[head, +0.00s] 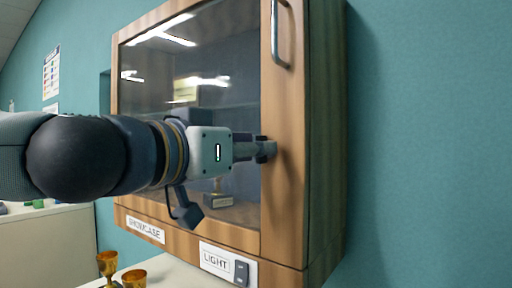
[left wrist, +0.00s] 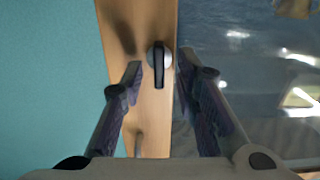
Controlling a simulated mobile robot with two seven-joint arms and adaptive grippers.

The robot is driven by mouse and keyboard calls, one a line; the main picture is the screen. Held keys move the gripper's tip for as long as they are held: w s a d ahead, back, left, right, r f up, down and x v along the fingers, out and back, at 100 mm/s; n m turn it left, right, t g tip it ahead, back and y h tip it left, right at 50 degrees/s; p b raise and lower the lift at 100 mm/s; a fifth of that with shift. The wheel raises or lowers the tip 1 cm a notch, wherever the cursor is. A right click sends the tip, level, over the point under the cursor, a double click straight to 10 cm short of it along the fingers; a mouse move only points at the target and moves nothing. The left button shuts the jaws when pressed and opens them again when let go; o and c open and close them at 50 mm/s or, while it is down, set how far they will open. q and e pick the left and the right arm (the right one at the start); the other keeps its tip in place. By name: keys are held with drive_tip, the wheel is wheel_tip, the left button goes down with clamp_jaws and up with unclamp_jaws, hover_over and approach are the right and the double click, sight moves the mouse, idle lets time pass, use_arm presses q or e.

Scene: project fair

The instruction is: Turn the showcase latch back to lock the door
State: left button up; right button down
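The showcase (head: 310,200) is a wooden wall cabinet with a dark glass door (head: 225,60) that looks shut. In the left wrist view, the latch (left wrist: 158,62) is a round silver plate with a dark thumb-turn on the wooden door frame (left wrist: 155,118). The thumb-turn lies along the frame's length. My left gripper (head: 266,150) is at the door frame, below the handle, and hides the latch in the head view. In the left wrist view its fingers (left wrist: 160,72) are open, one on each side of the latch, with gaps visible. My right gripper is not in view.
A metal bar handle (head: 275,35) stands out from the door frame above my left gripper. A light switch panel (head: 228,265) is on the cabinet's lower edge. Gold cups (head: 107,265) stand on a surface below. The teal wall (head: 430,140) to the right is bare.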

use_arm(q)
drive_tip(key=shift+w+d, duration=0.35)
drive_tip(key=shift+w, duration=0.1)
clamp_jaws()
drive_tip(key=n, duration=1.7)
drive_tip(key=shift+w+a+f+n, duration=0.15)
drive_tip(key=shift+a+n, duration=0.1)
drive_tip(key=shift+n, duration=0.15)
idle(0.5)
unclamp_jaws()
drive_tip(key=shift+d, duration=0.1)
